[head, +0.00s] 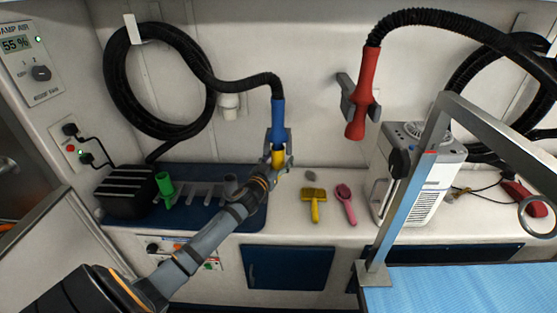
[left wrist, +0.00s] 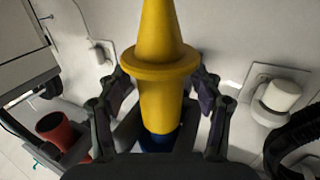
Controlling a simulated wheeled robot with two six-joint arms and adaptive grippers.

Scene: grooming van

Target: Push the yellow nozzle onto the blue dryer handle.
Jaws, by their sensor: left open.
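The blue dryer handle (head: 278,112) hangs nose-down at the end of its black hose in the head view. The yellow nozzle (head: 278,156) is directly below it, in line with it. In the left wrist view the nozzle (left wrist: 165,90) shows its cone, flange and collar, and a bit of the blue handle (left wrist: 156,143) shows at the collar's end. The two seem to meet; how far the nozzle is on, I cannot tell. My left gripper (head: 278,148) is open around the nozzle, with fingers on both sides and gaps visible. My right gripper is not in view.
A red dryer (head: 364,95) hangs to the right. On the counter are a green nozzle (head: 164,188) on a dark blue mat, a yellow brush (head: 314,203), a pink brush (head: 345,203) and a white machine (head: 420,175). A metal grooming arm (head: 405,180) stands at right.

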